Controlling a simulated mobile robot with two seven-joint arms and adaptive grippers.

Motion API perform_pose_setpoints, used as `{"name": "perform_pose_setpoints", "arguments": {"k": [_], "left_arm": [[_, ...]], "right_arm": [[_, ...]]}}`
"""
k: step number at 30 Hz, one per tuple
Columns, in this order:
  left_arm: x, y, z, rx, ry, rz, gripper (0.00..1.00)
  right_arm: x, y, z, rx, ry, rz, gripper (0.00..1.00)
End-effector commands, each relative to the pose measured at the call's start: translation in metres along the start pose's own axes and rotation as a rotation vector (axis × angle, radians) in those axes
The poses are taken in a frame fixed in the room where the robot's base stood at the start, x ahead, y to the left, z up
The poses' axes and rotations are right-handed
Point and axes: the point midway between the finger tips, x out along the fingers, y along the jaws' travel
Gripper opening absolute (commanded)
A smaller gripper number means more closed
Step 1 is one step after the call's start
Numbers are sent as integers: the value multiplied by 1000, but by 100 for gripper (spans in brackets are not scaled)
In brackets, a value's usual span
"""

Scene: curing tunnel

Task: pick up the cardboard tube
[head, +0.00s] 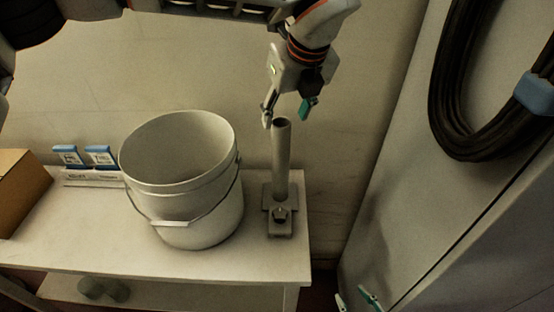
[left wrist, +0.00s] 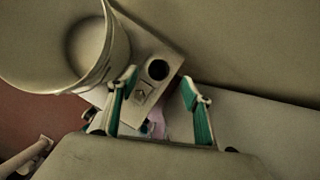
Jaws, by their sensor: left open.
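The cardboard tube (head: 282,160) stands upright on the white table, at the right, by a small grey block with a bolt-like top (head: 280,217). Its dark open end (left wrist: 157,69) shows in the left wrist view, ahead of and between the fingertips. My left gripper (head: 287,113) is open and empty, just above the tube's top, fingers pointing down; it also shows in the left wrist view (left wrist: 160,90). Whether the fingers overlap the tube's rim is unclear. My right gripper (head: 355,298) shows only its two parted fingertips at the bottom edge, with nothing seen between them.
A white bucket (head: 182,205) with a wire handle stands left of the tube. Farther left are blue-topped cards (head: 84,156) and a cardboard box (head: 20,190). The table (head: 150,258) ends just right of the tube. A grey cabinet (head: 430,215) with black hose (head: 450,120) stands right.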

Motion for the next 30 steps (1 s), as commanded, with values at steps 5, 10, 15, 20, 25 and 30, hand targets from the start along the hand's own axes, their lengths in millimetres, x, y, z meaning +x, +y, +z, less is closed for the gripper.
{"name": "perform_pose_setpoints", "arguments": {"k": [5, 10, 15, 20, 25, 30], "left_arm": [[20, 1, -2, 2, 5, 1, 50], [38, 3, -4, 3, 7, 1, 50], [63, 4, -5, 2, 7, 0, 50], [72, 3, -5, 4, 6, -2, 50], [73, 3, -5, 4, 6, -2, 50], [73, 3, -5, 4, 6, -2, 13]], "right_arm": [[-2, 0, 0, 0, -2, 0, 40], [-5, 1, -6, -2, -1, 0, 40], [-7, 2, -10, -3, 1, 1, 40], [-8, 2, -11, -3, 1, 1, 40], [-8, 2, -11, -3, 1, 1, 40], [-8, 3, -11, -3, 2, 1, 40]]}}
